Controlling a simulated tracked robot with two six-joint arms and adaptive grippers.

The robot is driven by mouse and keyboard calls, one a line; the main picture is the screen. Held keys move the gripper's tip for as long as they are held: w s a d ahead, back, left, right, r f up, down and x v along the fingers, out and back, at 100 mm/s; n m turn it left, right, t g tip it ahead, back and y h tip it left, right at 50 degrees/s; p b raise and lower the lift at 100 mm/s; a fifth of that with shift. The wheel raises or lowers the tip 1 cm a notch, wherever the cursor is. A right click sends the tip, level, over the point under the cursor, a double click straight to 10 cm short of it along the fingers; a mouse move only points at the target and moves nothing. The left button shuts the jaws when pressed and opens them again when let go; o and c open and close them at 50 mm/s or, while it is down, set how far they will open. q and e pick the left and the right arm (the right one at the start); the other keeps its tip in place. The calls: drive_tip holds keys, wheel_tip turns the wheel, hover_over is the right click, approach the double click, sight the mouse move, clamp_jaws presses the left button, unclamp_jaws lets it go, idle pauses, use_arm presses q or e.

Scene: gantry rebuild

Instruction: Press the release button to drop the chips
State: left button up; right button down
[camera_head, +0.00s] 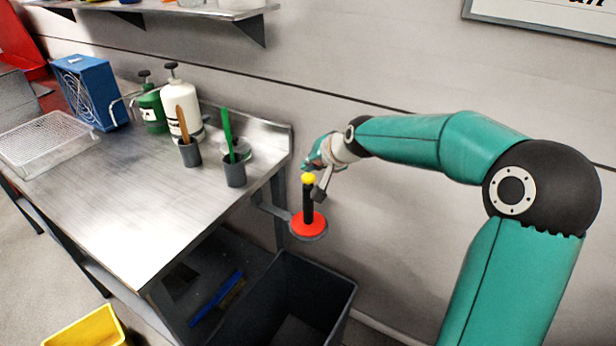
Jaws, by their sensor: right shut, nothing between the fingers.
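A red round plate (308,224) sits on a bracket at the right end of the steel table. A black post (308,202) with a yellow knob (308,178) stands upright on it; I cannot tell which part is the release button. My right gripper (321,186) is beside the post, just right of the knob, shut and empty. I cannot tell whether it touches the post. Its far side is partly hidden by its own wrist. No chips can be made out. My left gripper is out of view.
A dark open bin (337,298) stands on the floor below the plate. The steel table (130,215) holds grey cups (234,172) with utensils, pump bottles (184,108), a blue fan box (86,85) and a wire basket (45,143). The table's front middle is clear.

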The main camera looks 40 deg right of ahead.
sight(310, 178)
drive_tip(key=shift+f, duration=0.1)
drive_tip(key=shift+f+b, duration=0.3)
drive_tip(key=shift+b, duration=0.15)
drive_tip(key=shift+f+b, duration=0.65)
drive_tip(key=shift+f, duration=0.05)
idle(0.7)
idle(0.4)
drive_tip(key=shift+r+p, duration=0.95)
drive_tip(key=shift+r, duration=0.15)
drive_tip(key=shift+r, duration=0.1)
wheel_tip(310, 178, up, 5)
drive_tip(key=p, duration=0.4)
idle(0.4)
